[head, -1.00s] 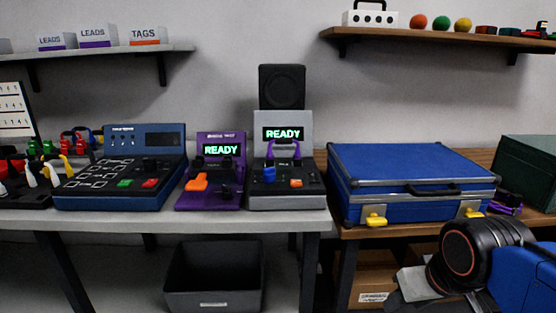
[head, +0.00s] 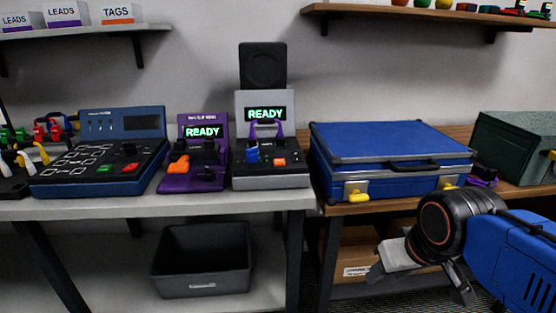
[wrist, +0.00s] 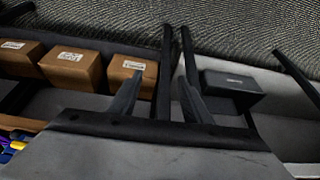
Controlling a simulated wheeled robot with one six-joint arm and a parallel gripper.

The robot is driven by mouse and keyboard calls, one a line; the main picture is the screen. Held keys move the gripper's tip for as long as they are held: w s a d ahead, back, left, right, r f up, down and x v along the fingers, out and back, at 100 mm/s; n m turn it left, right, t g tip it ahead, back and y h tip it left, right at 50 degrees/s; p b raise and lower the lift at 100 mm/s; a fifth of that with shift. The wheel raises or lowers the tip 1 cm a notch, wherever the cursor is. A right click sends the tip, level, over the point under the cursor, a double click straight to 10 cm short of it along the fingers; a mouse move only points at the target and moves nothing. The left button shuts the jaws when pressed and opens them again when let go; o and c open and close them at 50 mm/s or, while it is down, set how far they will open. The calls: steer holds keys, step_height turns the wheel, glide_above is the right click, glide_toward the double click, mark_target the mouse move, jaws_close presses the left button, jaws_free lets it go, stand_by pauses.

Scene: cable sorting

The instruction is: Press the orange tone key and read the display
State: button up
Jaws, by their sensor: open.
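A grey tester (head: 270,177) stands near the right end of the grey bench. Its small orange key (head: 279,161) is on the sloped front, right of a blue knob (head: 252,153). Its display (head: 265,114) shows READY in green. A purple tester (head: 195,181) beside it has a larger orange part (head: 178,166) and its own READY display (head: 204,132). My gripper (head: 420,283) is open and empty, low at the right in front of the wooden bench, well apart from the grey tester. Its fingers also show in the wrist view (wrist: 160,78).
A closed blue case (head: 390,148) with yellow latches stands right of the grey tester. A dark blue tester (head: 110,150) is at the left. A black bin (head: 202,262) sits below. The wrist view shows cardboard boxes (wrist: 75,68). The space before the grey bench is clear.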

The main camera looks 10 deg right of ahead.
jaws_close()
stand_by(1.7)
